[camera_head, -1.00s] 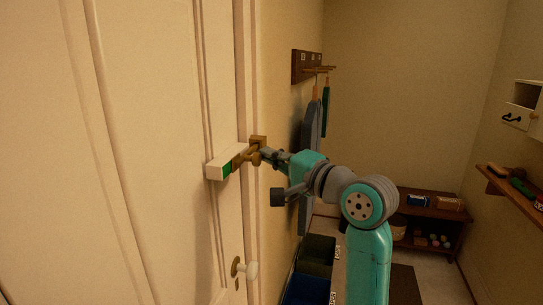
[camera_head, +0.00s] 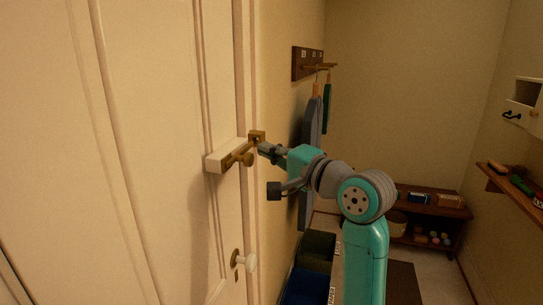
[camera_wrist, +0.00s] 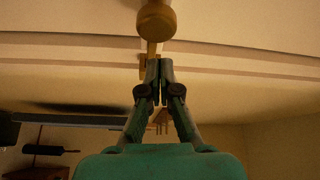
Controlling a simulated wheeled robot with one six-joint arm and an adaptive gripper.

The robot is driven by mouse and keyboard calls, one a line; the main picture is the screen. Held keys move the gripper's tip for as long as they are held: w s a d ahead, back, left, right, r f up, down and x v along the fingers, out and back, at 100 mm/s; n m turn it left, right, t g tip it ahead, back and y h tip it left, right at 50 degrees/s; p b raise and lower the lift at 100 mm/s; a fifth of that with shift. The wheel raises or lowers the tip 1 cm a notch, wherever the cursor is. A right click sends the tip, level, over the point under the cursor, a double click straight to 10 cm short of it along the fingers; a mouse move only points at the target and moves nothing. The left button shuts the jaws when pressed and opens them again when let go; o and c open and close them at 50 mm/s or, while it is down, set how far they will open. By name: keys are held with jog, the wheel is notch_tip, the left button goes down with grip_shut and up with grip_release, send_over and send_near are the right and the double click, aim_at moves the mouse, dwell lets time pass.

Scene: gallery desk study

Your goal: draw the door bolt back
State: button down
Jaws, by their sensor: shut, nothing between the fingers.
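The door bolt is a brass bar (camera_head: 236,153) on a white housing (camera_head: 216,160) fixed to the cream door (camera_head: 160,130). Its round brass knob (camera_head: 247,160) sticks out. A brass keeper (camera_head: 257,135) sits on the door frame just right of it. I cannot tell whether the bar's end is inside the keeper. My gripper (camera_head: 264,148) is shut and empty, just right of the knob and in front of the keeper. In the wrist view the knob (camera_wrist: 156,20) is ahead of my fingertips (camera_wrist: 160,64), with a small gap; the keeper (camera_wrist: 146,66) is partly behind them.
A white door knob (camera_head: 250,262) is below the bolt. Dark bins (camera_head: 316,250) stand below. A low shelf unit (camera_head: 432,215) is at the back; a wall shelf (camera_head: 515,190) is at right.

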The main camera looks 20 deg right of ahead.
jog(key=d+v, duration=0.1)
jog(key=v, duration=0.8)
jog(key=shift+d, duration=0.2)
jog(key=shift+r, duration=0.1)
